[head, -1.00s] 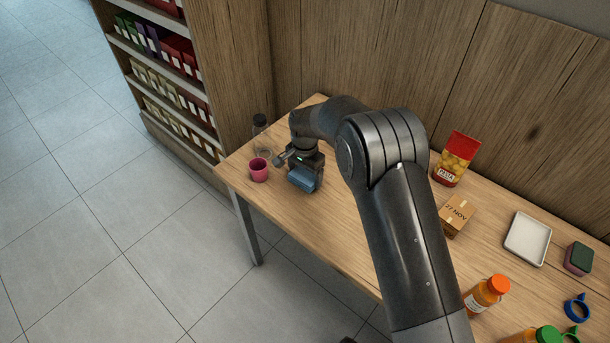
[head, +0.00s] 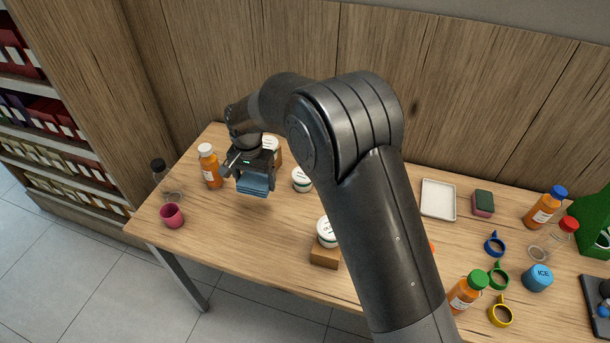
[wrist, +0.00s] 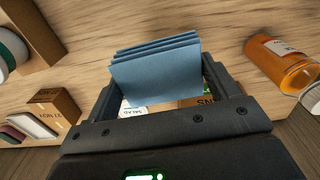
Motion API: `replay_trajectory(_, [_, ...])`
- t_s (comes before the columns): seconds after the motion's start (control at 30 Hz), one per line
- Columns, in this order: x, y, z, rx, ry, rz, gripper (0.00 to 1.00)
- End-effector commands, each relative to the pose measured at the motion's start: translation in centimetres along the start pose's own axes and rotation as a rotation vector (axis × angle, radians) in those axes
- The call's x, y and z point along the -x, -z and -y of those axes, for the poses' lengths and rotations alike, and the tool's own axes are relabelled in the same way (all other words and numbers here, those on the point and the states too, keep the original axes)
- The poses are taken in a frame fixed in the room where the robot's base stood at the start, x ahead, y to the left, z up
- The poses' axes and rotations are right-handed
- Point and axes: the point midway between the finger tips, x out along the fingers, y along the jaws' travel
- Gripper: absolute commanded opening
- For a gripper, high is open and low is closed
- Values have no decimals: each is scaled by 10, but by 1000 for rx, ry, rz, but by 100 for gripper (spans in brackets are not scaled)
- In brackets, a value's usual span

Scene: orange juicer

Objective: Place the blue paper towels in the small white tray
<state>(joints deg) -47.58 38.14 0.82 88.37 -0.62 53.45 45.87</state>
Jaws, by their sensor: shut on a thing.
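The blue paper towels (head: 253,185) are a small folded stack, held above the left part of the table. My gripper (head: 250,174) is shut on them; in the wrist view the blue paper towels (wrist: 155,72) sit between the two fingers. The small white tray (head: 438,199) lies flat and empty on the table at the right, beyond my arm in the head view. My gripper is well to the left of the tray, with my arm between them in the picture.
An orange bottle with a white cap (head: 209,167) and a pink cup (head: 172,215) stand left of my gripper. White-lidded tubs (head: 302,179) stand to its right. A green-and-pink sponge (head: 483,203) lies right of the tray. Bottles and coloured rings crowd the right end.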

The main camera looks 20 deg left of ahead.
Motion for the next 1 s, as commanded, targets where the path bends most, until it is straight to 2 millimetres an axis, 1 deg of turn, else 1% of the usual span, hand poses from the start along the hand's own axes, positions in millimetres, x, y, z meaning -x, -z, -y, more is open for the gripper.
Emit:
replay_trajectory(0.17, [1,2,-3,-3,-1,0,60])
replay_trajectory(0.23, [1,6,-8,-16,-1,0,60])
replay_trajectory(0.27, [1,10,-13,-26,-1,0,60])
replay_trajectory(0.37, [1,29,-37,-79,-2,0,60])
replay_trajectory(0.47, [2,56,-75,-161,-2,0,60])
replay_trajectory(0.5, [2,67,-93,-199,-2,0,60])
replay_trajectory(0.57, [2,82,-121,-257,-2,0,60])
replay_trajectory(0.6, [2,92,-140,-296,-2,0,60])
replay_trajectory(0.67, [3,105,-170,-354,-2,0,60])
replay_trajectory(0.7, [3,113,-190,-393,-2,0,60])
replay_trajectory(0.77, [3,124,-220,-451,-2,0,60])
replay_trajectory(0.8, [4,130,-240,-490,-2,0,60])
replay_trajectory(0.87, [4,138,-271,-547,-2,0,60])
replay_trajectory(0.9, [4,142,-291,-585,-2,0,60])
replay_trajectory(0.97, [4,147,-323,-643,-2,0,60])
replay_trajectory(1.0, [4,149,-343,-682,-3,1,60])
